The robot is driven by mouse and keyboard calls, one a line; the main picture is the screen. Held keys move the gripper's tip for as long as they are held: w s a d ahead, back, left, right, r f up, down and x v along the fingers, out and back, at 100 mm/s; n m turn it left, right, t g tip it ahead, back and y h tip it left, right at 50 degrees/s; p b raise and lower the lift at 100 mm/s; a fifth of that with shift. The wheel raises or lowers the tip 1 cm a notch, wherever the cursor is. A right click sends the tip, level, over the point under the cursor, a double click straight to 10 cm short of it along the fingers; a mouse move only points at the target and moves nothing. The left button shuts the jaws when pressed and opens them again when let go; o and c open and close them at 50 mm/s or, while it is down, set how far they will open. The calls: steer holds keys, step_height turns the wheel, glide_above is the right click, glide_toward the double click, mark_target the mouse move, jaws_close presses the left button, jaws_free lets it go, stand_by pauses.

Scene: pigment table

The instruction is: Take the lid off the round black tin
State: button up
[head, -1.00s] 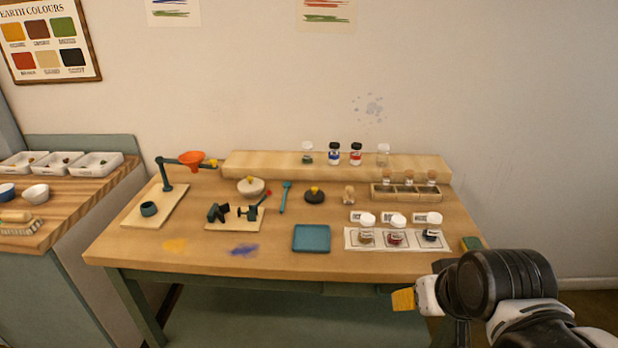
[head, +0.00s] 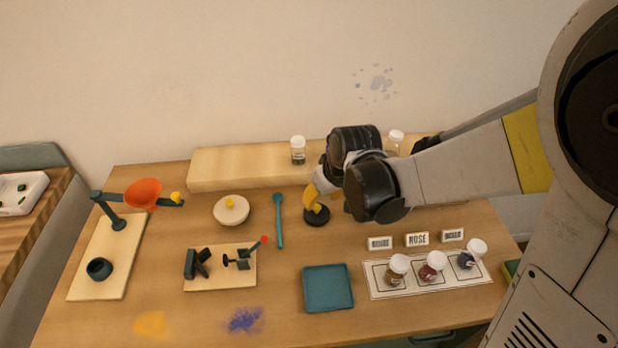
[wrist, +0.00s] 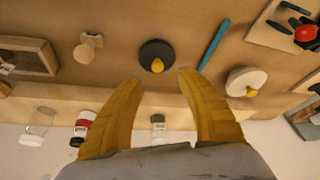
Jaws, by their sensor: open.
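The round black tin (head: 316,217) stands on the wooden table, right of the blue-green spoon-like tool. In the wrist view the tin (wrist: 153,52) shows from above, with a dark round lid and a yellow knob (wrist: 157,66) at its centre. My gripper (head: 318,197) is just above and behind the tin in the head view, partly covering it. In the wrist view its two yellow fingers (wrist: 160,77) are spread apart with nothing between them. The tin lies just beyond the fingertips, and the lid appears seated on it.
The blue-green tool (head: 279,222) and a pale lidded pot (head: 231,211) stand left of the tin. A wooden knobbed piece (wrist: 88,48) and a wooden rack (wrist: 28,56) are on its other side. A raised shelf (head: 235,168) with jars lies behind. A teal tray (head: 328,288) lies in front.

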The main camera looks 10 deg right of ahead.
mark_target(317, 206)
steer(key=b+x, duration=0.1)
steer(key=x, duration=0.3)
steer(key=b+x, duration=0.2)
steer(key=x, duration=0.2)
steer(key=shift+w+d, duration=0.15)
steer(key=shift+d, duration=0.05)
steer(key=shift+r, duration=0.15)
jaws_close()
